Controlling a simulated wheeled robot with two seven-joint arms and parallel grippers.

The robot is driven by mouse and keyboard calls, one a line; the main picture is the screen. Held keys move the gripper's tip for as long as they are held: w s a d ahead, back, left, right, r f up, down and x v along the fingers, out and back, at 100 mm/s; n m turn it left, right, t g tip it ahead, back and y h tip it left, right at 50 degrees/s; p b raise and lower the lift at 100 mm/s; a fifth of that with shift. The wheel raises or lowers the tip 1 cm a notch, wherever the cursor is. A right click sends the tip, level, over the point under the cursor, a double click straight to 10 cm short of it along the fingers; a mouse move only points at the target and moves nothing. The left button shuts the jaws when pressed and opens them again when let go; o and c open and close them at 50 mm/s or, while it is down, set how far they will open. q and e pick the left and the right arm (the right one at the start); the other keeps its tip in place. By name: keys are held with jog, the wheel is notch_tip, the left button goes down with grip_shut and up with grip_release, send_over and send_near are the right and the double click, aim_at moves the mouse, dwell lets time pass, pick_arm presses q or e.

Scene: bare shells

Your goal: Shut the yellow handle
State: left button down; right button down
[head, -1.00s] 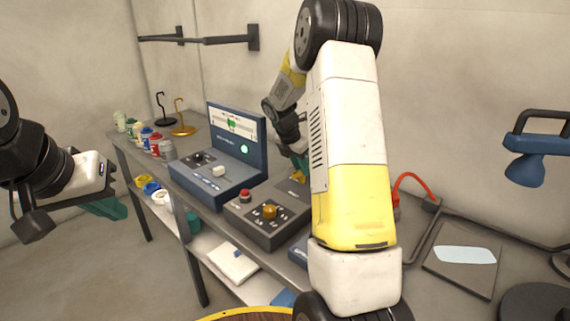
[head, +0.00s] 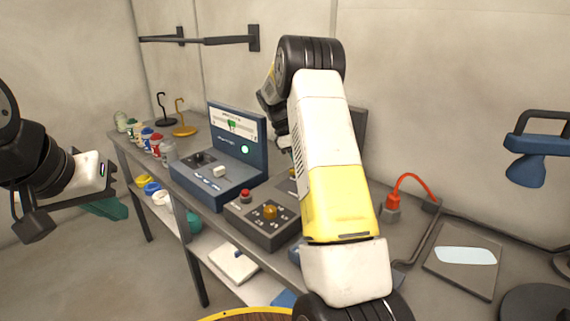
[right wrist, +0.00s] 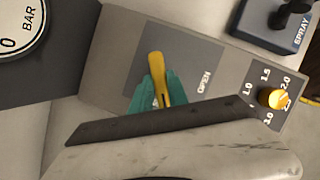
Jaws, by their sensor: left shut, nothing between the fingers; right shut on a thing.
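The yellow handle (right wrist: 156,66) shows in the right wrist view on a grey panel, beside the printed word OPEN. My right gripper (right wrist: 153,93) has its teal fingers closed around the handle's lower part; the handle's upper end sticks out past them. In the head view my right arm hides this gripper and most or all of the handle. My left gripper (head: 105,208) is shut and empty at the left, apart from the bench.
The grey control box (head: 268,225) has a red button and an orange knob. A blue console (head: 238,145) with a screen stands behind it. Several small jars line the bench's left end. A red hose (head: 412,181) and a grey plate (head: 440,272) are on the right.

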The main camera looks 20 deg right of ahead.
jog(key=m+g+y, duration=0.1)
jog(key=m, duration=0.5)
jog(key=shift+w+d+g+y, duration=0.1)
jog(key=shift+w+g+y, duration=0.05)
jog(key=shift+g+y, duration=0.25)
jog(key=shift+m, duration=0.4)
jog(key=c, duration=1.3)
grip_release()
jog(key=v, duration=0.7)
jog(key=shift+w+r, duration=0.15)
jog(key=shift+r, duration=0.2)
